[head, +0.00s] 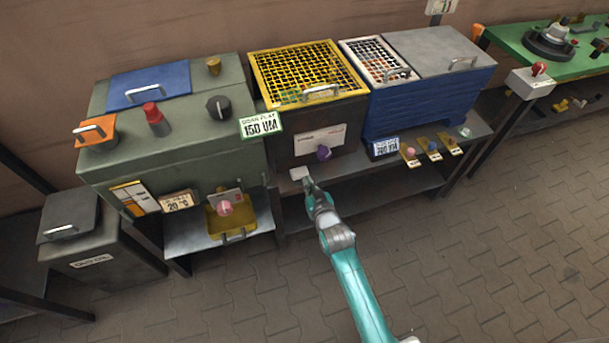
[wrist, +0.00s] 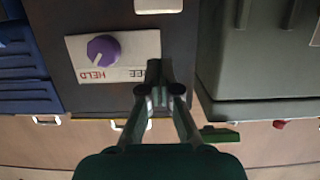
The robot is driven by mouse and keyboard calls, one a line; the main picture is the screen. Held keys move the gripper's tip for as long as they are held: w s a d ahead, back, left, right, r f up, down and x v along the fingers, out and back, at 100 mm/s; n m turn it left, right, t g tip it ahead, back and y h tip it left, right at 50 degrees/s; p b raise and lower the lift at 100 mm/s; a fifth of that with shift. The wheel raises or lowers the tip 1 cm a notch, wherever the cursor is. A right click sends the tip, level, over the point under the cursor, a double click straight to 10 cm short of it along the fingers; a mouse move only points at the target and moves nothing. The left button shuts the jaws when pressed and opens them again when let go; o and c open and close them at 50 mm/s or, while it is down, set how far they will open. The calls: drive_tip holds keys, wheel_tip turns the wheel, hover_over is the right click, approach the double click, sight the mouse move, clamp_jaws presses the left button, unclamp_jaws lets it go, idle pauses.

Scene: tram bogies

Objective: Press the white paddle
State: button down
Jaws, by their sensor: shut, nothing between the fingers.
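The white paddle (head: 299,173) is a small pale plate low on the front of the dark cabinet (head: 285,150) with the yellow grid top. In the wrist view the paddle (wrist: 158,6) shows at the top edge, partly cut off. My gripper (head: 308,183) is shut and empty, close to the paddle's lower right in the head view. In the wrist view my gripper's fingertips (wrist: 155,66) point towards the paddle, with a gap in the picture between them. Whether they touch in depth I cannot tell.
A purple knob (head: 323,153) on a white label plate sits beside the paddle; it also shows in the wrist view (wrist: 103,50). A green-grey cabinet (head: 180,170) stands left, a blue bin (head: 430,100) right. The paved floor in front is clear.

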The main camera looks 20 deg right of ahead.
drive_tip(key=shift+v, duration=1.25)
drive_tip(key=shift+s, duration=0.1)
drive_tip(key=s+f+v, duration=0.1)
drive_tip(key=f+v, duration=0.2)
drive_tip(key=v, duration=0.9)
drive_tip(key=s+f+v, duration=0.1)
drive_tip(key=f+v, duration=0.2)
drive_tip(key=v, duration=1)
drive_tip(key=s+r, duration=1.4)
drive_tip(key=s, duration=0.5)
drive_tip(key=shift+r, duration=0.2)
drive_tip(key=shift+d, duration=0.1)
